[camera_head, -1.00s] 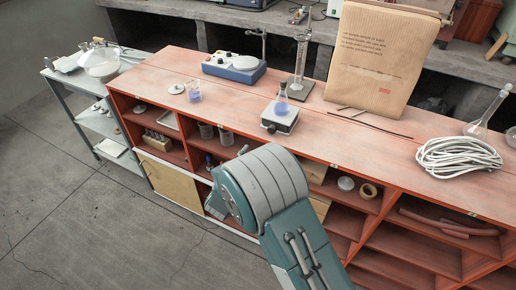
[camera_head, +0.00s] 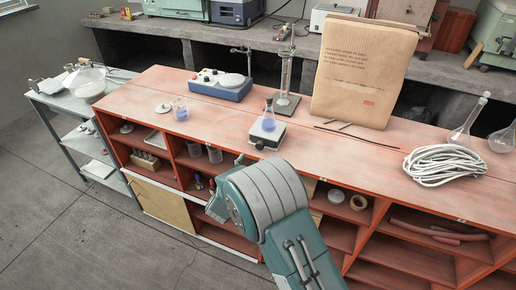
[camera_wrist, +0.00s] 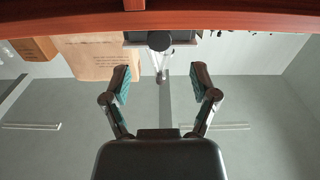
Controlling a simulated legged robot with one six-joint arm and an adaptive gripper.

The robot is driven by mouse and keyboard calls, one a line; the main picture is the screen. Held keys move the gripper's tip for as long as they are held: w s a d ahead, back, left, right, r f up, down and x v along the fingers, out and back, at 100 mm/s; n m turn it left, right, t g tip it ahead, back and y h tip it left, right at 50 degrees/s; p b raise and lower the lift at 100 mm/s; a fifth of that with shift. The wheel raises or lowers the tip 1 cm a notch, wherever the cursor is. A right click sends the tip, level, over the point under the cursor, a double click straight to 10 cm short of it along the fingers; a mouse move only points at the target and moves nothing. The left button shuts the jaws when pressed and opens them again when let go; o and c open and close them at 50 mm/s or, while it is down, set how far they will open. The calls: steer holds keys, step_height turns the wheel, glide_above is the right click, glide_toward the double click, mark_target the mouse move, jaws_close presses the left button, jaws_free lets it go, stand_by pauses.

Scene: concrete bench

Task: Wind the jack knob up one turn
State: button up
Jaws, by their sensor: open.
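The lab jack (camera_head: 267,135) is a small grey box on the orange bench top, with a flask of blue liquid (camera_head: 268,122) on it. In the wrist view, which appears upside down, the jack's dark round knob (camera_wrist: 160,41) faces me near the top centre. The jack body (camera_wrist: 184,41) shows behind it. My gripper (camera_wrist: 160,78) is open and empty, its two fingers spread apart. In the picture, the knob lies above and between the fingertips, apart from them. In the head view my arm hides most of the gripper.
A paper bag (camera_head: 363,75) stands right of the jack, with thin rods before it. A blue-white instrument (camera_head: 220,84) and a measuring cylinder on a stand (camera_head: 285,75) are behind. A coil of white rope (camera_head: 445,165) lies far right. Open shelves (camera_head: 345,235) lie below the bench top.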

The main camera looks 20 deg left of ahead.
mark_target(259, 147)
steer(key=w, duration=0.6)
steer(key=shift+w+d, duration=0.25)
steer(key=shift+w, duration=0.1)
steer(key=shift+c, duration=0.3)
jaws_close()
